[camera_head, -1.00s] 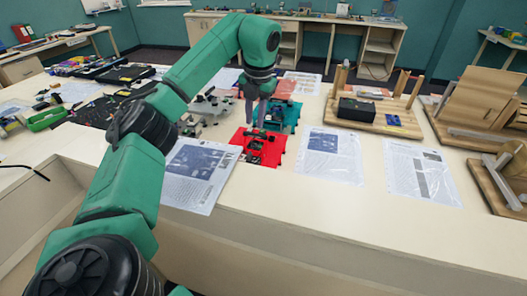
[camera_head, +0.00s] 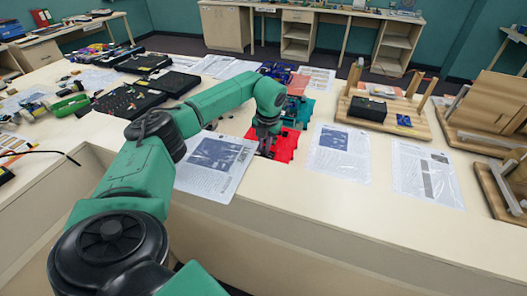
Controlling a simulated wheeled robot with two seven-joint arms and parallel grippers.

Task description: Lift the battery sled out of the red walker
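The red walker (camera_head: 286,147) lies on the long pale table, right of the centre sheet. My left gripper (camera_head: 265,150) points down at the left part of the red walker, with its fingertips low among the walker's dark parts. The hand and forearm cover much of the walker, so I cannot make out the battery sled. The fingers are small and dark here, so I cannot tell whether they are open or shut on something. My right gripper is not in view.
A teal walker (camera_head: 298,112) stands just behind the red one, with a blue one (camera_head: 277,72) farther back. Printed sheets (camera_head: 338,150) lie on both sides. A wooden stand with a black box (camera_head: 367,108) is to the right. Black trays (camera_head: 128,101) are at left.

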